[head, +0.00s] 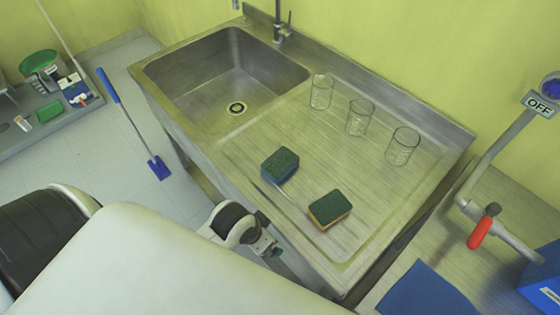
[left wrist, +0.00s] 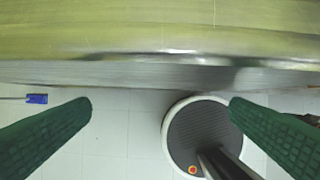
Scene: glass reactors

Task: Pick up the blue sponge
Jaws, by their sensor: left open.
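The blue sponge (head: 280,165), with a dark green top and blue side, lies on the ribbed metal drainboard (head: 345,185), near its front edge. A second sponge (head: 330,208), green on top with a yellow-orange side, lies to its lower right, apart from it. My left gripper (head: 272,252) is at the sink unit's front edge, below both sponges in the head view; its fingers are hard to make out there. In the left wrist view the left gripper (left wrist: 161,106) has its two green fingers wide apart with nothing between them. No sponge shows in that view. My right gripper is not in view.
A sink basin (head: 230,80) with a tap (head: 281,28) is at the back left. Three glass beakers (head: 357,117) stand along the drainboard's back. A side counter holds a blue mat (head: 428,292) beside a red-handled valve (head: 481,230). The metal edge (left wrist: 120,75) crosses the wrist view.

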